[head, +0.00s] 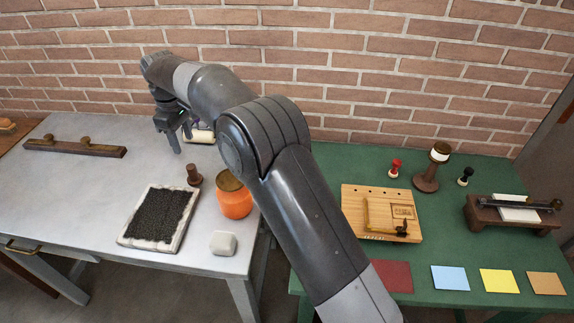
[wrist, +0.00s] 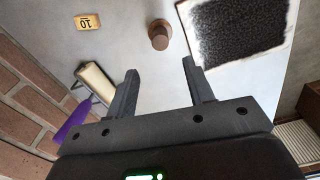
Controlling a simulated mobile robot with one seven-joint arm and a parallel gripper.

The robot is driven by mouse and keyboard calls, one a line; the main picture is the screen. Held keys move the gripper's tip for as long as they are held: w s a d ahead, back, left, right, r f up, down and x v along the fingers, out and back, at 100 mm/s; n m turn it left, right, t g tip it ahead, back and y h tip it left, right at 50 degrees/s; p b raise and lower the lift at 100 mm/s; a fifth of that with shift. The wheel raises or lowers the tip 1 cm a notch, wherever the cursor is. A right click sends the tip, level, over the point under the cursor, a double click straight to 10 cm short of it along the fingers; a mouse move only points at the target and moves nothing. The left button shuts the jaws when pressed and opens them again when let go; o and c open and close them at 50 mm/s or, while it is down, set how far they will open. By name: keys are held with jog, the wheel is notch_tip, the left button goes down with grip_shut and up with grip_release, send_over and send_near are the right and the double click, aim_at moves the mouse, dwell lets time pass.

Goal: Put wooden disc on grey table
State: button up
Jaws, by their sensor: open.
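The grey table (head: 80,165) fills the left of the head view. My gripper (head: 174,140) is open and empty above its back part; its two fingers (wrist: 158,85) show apart in the wrist view. No loose flat wooden disc is plain to see. A round brown wooden piece (wrist: 159,35) stands beyond the fingers; it looks like the small turned stamp (head: 194,174) on the grey table. An orange jar (head: 235,203) beside it has a round brown top (head: 229,181). On the green table (head: 330,165), a wooden stand (head: 428,183) holds a round white-sided piece (head: 440,152) with a brown top.
A black pad (wrist: 240,28) and a cream roller (wrist: 96,83) with a purple handle lie near my gripper. A dark bar (head: 75,148) lies at the back left.

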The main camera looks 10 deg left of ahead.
jog(key=s+d+r+m+t, duration=0.15)
jog(key=d+r, duration=0.35)
jog(key=d, duration=0.5)
jog(key=s+d+r+m, duration=0.1)
jog(key=d+r+m, duration=0.2)
jog(key=d+r, duration=0.5)
jog(key=s+d+r+m+t, duration=0.1)
jog(key=s+d+r+m, duration=0.15)
jog(key=d, duration=0.95)
jog(key=s+d+r+m+t, duration=0.15)
jog(key=s+d+m, duration=0.35)
jog(key=s+d, duration=0.7)
jog(key=s+d+f+m+t, duration=0.1)
jog(key=s+d+f+m, duration=0.3)
jog(key=s+d, duration=0.6)
notch_tip(320, 180, down, 3)
jog(key=shift+r+t, duration=0.1)
jog(key=shift+t, duration=0.2)
jog(key=shift+o, duration=0.5)
